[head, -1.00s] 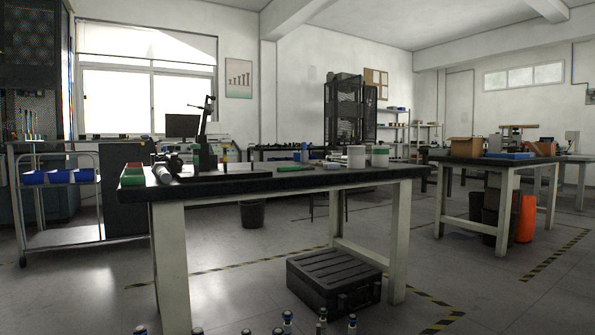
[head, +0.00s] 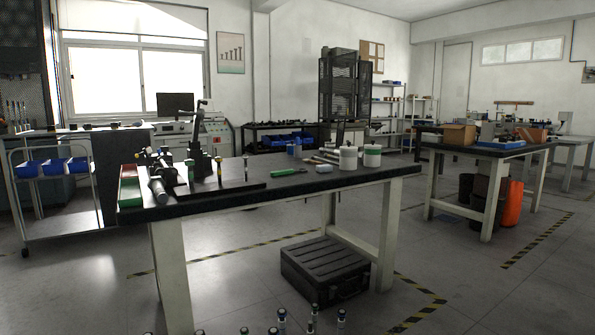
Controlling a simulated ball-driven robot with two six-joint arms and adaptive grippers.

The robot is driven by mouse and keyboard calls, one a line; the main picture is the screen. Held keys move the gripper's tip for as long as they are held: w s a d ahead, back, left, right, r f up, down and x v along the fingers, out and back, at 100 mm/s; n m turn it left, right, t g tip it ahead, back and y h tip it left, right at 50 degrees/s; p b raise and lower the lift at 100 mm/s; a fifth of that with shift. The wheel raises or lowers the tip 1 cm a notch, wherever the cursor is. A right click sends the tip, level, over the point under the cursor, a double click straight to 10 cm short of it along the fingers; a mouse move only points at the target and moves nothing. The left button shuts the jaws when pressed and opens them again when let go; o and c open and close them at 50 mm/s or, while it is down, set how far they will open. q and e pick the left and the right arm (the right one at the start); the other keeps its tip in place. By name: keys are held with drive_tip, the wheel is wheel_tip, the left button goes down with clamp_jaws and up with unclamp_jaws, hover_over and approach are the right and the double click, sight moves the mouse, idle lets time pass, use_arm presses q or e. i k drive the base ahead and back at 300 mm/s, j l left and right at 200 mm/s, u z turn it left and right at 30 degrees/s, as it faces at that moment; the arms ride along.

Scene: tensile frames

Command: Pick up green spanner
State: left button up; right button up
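A small green tool (head: 287,172), which looks like the green spanner, lies flat on the dark top of the workbench (head: 330,183), right of the middle of the bench. It is too small to make out its jaw shape. Nothing covers it. Neither of my grippers shows in the head view.
A black stand (head: 201,160) and a red and green bin (head: 130,187) occupy the bench's left end. Two pots, one white (head: 348,159) and one green and white (head: 372,156), stand right of the tool. A black case (head: 325,270) sits on the floor under the bench.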

sight(288, 171)
drive_tip(key=i+l, duration=0.35)
drive_tip(key=i, duration=0.2)
drive_tip(key=i+l, duration=0.3)
drive_tip(key=i, duration=0.25)
drive_tip(key=i+l, duration=0.35)
drive_tip(key=i, duration=0.15)
drive_tip(key=i+l, duration=0.3)
drive_tip(key=i, duration=0.25)
